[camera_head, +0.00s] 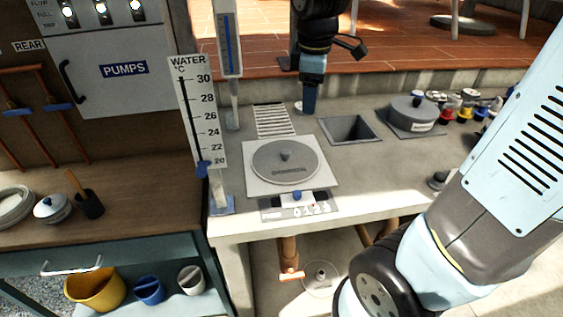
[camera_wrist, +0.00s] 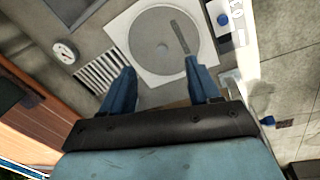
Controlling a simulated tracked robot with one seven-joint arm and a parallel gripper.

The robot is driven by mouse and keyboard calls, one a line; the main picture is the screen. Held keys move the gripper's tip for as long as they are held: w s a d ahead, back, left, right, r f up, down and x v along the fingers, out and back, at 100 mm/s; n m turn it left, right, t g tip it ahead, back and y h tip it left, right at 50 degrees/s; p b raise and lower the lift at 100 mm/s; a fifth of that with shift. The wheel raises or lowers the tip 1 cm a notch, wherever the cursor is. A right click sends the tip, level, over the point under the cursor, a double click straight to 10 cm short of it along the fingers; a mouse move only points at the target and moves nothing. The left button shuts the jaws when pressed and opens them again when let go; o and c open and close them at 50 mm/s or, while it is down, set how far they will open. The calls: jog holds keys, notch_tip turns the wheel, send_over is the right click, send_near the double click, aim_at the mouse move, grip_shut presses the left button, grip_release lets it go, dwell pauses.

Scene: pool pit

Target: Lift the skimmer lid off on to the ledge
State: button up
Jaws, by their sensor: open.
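The skimmer lid looks to be the flat grey round lid (camera_head: 270,166) with a small central knob and a dark strip too small to read. It lies in a pale square frame (camera_head: 321,185) on the concrete ledge (camera_head: 240,232). It also shows in the wrist view (camera_wrist: 150,32), beyond the fingertips. My gripper (camera_head: 309,108) is behind the lid and to its right in the head view, pointing down. In the wrist view my gripper (camera_wrist: 160,64) has its two blue fingers apart with nothing between them. In the head view the fingers overlap.
A square opening (camera_head: 350,129) and a thick grey round cover (camera_head: 408,110) are right of the lid. A slatted grate (camera_head: 274,120) lies behind it. A water gauge (camera_head: 203,120) stands at left. A blue-knobbed panel (camera_head: 297,203) is in front. Ledge right of the panel is bare.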

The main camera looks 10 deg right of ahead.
jog(key=w+a+f+n+g+h, duration=0.1)
jog(key=w+a+f+n, duration=0.3)
jog(key=a+f+n, duration=0.1)
jog(key=n, duration=0.1)
send_over(285, 151)
notch_tip(285, 151, down, 9)
jog(key=shift+r, duration=0.1)
jog(key=shift+f, duration=2.7)
jog(key=shift+c, duration=0.2)
grip_shut()
